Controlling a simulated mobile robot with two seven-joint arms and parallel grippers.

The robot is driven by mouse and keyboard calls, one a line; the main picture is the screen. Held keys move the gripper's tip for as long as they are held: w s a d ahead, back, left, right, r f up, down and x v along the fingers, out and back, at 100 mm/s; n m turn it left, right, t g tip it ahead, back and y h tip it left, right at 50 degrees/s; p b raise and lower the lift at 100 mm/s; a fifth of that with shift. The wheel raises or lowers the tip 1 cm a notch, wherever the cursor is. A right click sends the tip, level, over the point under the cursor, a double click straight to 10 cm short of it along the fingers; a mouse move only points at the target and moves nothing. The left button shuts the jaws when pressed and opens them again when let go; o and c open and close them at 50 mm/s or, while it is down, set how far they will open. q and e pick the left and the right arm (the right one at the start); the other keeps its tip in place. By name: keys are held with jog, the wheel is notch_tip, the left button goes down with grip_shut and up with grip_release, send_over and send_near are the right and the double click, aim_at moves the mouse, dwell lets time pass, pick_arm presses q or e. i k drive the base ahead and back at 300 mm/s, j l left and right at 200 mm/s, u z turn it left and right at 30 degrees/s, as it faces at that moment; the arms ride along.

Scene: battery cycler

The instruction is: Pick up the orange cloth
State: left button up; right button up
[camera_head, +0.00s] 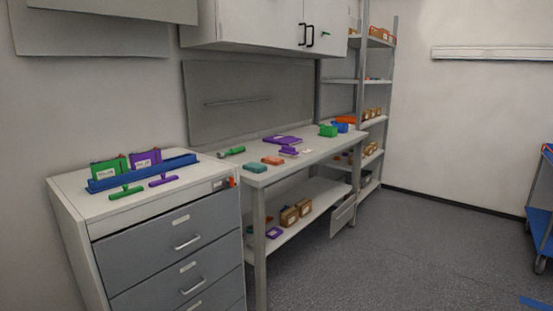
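A small flat orange piece (272,160) lies on the workbench top (305,160), beside a similar teal piece (255,167). It may be the orange cloth, but it is too small to tell its material. A brighter orange thing (345,119) shows at the far right end of the bench, behind a blue bin (340,127); I cannot tell whether it is cloth or a bin. Neither of my grippers is in view.
A grey drawer cabinet (170,235) stands at front left, with a blue rack (140,173) on top. A purple thing (283,140) and a green bin (327,131) are on the bench. Shelving stands behind. A blue trolley (541,215) is at far right. The floor (420,245) between is clear.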

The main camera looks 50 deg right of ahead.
aim_at(270, 160)
jog(key=i+l, duration=0.1)
jog(key=l, duration=0.25)
jog(key=i+l, duration=0.15)
jog(key=l, duration=0.2)
jog(key=i+l, duration=0.1)
jog(key=l, duration=0.25)
jog(key=i+l, duration=0.15)
jog(key=l, duration=0.2)
jog(key=i+l, duration=0.1)
jog(key=l, duration=0.25)
jog(key=i+l, duration=0.1)
jog(key=l, duration=0.3)
jog(key=z, duration=0.05)
